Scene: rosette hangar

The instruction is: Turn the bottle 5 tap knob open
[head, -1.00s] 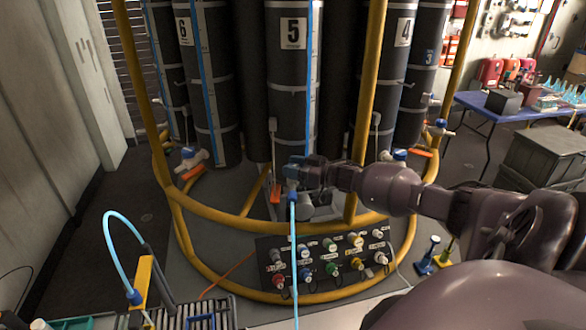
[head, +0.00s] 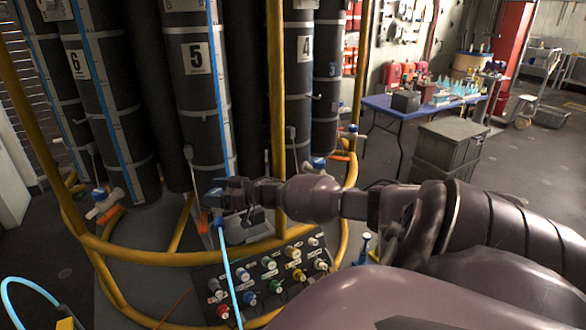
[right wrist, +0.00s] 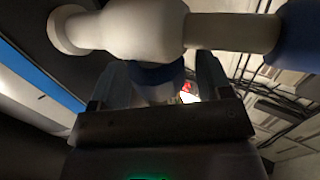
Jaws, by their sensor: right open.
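Bottle 5 (head: 197,62) is a tall black cylinder with a white "5" label, left of centre in the head view. My right gripper (head: 216,196) is at its foot, reaching in from the right. In the right wrist view, the white tap body (right wrist: 130,28) crosses the top of the picture. The blue tap knob (right wrist: 157,74) lies between the two fingers of my right gripper (right wrist: 160,68), which stand apart on either side of it. I cannot tell whether the fingers touch the knob. In the head view, my gripper hides most of this tap. My left gripper is not in view.
A yellow tubular frame (head: 150,259) surrounds the bottles. A light blue hose (head: 229,270) hangs from the tap area past a dark panel (head: 203,271) with several coloured knobs. A blue table (head: 385,107) and grey crates (head: 450,143) stand at the right, with open floor around them.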

